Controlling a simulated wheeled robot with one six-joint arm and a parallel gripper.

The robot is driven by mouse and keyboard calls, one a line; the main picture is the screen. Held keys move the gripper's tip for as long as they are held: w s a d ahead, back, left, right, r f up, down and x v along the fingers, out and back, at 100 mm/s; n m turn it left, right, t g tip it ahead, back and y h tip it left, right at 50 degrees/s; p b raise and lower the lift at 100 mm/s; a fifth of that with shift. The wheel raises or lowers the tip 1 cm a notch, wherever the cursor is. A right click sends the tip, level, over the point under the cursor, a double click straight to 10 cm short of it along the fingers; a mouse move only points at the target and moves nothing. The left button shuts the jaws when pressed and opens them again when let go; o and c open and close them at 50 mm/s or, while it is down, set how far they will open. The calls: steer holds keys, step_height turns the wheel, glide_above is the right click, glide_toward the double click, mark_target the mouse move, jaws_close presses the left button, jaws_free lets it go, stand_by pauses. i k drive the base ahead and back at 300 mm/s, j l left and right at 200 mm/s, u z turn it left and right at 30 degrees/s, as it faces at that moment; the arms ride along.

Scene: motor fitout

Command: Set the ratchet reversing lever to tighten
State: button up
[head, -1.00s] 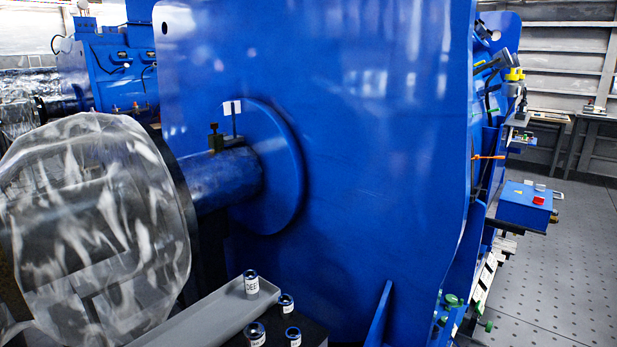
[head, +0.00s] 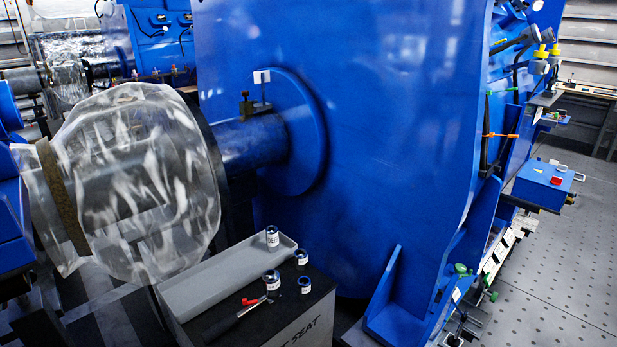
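The ratchet (head: 234,320) lies on the dark top of a low box in the head view, at the lower middle. Its dark handle runs toward the lower left. A small red part, seemingly the reversing lever (head: 251,301), shows near its head. A labelled socket (head: 271,280) stands at the head end; whether it is fitted on the ratchet I cannot tell. The lever's setting is too small to read. My gripper is not in view.
The box (head: 300,330) also bears a grey tray (head: 215,285) and several small sockets (head: 301,257). A large blue motor housing (head: 380,130) stands close behind. A clear-wrapped coupling (head: 140,190) is at the left. Perforated floor (head: 560,270) is open at the right.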

mark_target(245, 302)
steer(key=i+j+u, duration=0.2)
steer(key=u, duration=0.15)
steer(key=i+j+u, duration=0.15)
steer(key=u, duration=0.15)
steer(key=i+u, duration=0.35)
